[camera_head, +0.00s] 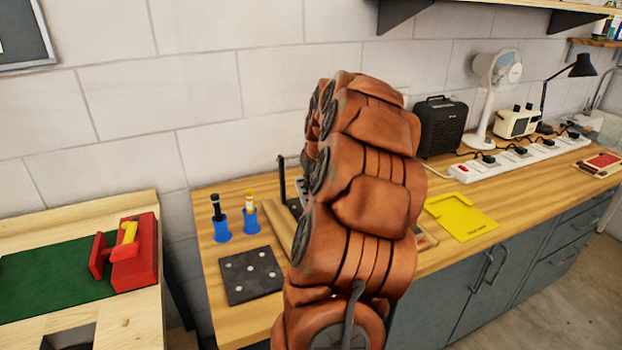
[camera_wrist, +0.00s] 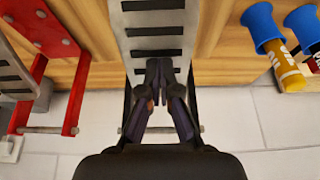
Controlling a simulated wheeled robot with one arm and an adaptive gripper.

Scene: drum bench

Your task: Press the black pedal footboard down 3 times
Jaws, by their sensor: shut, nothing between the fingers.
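In the wrist view, the black pedal's footboard (camera_wrist: 153,18) is a pale grey plate with dark cross bars. Black side rails and a thin metal rod show near its end. My gripper (camera_wrist: 160,66) is shut and empty, with its fingertips over the footboard. I cannot tell whether the tips touch it. The footboard's tilt is also unclear. In the head view, my arm hides my gripper and most of the pedal area. A thin black upright post (camera_head: 282,180) shows just left of my arm.
A red-framed pedal (camera_wrist: 70,75) stands left of the footboard in the wrist view. Two blue holders (camera_wrist: 262,25) with a yellow and a black item stand to the right. In the head view, a black square pad (camera_head: 252,274) and a yellow tray (camera_head: 462,215) lie on the wooden bench.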

